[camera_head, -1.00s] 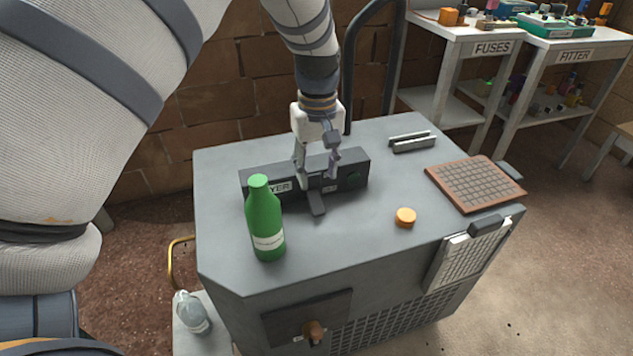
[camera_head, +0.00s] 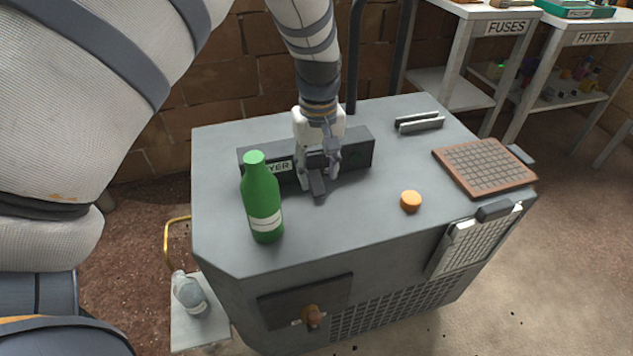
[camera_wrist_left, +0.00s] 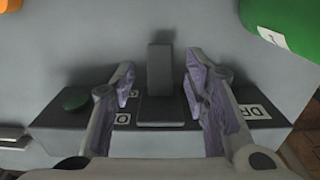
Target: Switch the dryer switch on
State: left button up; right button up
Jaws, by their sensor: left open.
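The dryer switch box (camera_head: 356,150) is a dark block on top of the grey cabinet, with a "DRYER" label partly hidden by the green bottle. Its dark lever (camera_head: 317,185) sticks out toward the front. In the left wrist view the lever (camera_wrist_left: 160,70) stands between the two fingers, with a gap on both sides. My left gripper (camera_head: 319,180) is open around the lever, its fingers reaching down in front of the box. A green round button (camera_wrist_left: 75,98) shows on the box. My right gripper is not in view.
A green bottle (camera_head: 262,200) stands close in front of the box's left end. An orange cap (camera_head: 411,201), a brown-framed grid panel (camera_head: 484,168) and a grey bracket (camera_head: 419,123) are on the cabinet top (camera_head: 345,225). Shelves stand at the back right.

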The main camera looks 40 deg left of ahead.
aim_at(318, 188)
pick_arm(q)
jog(key=shift+f+b, duration=0.4)
jog(key=shift+f, duration=1.65)
jog(key=c, duration=0.7)
jog(key=shift+c, duration=0.2)
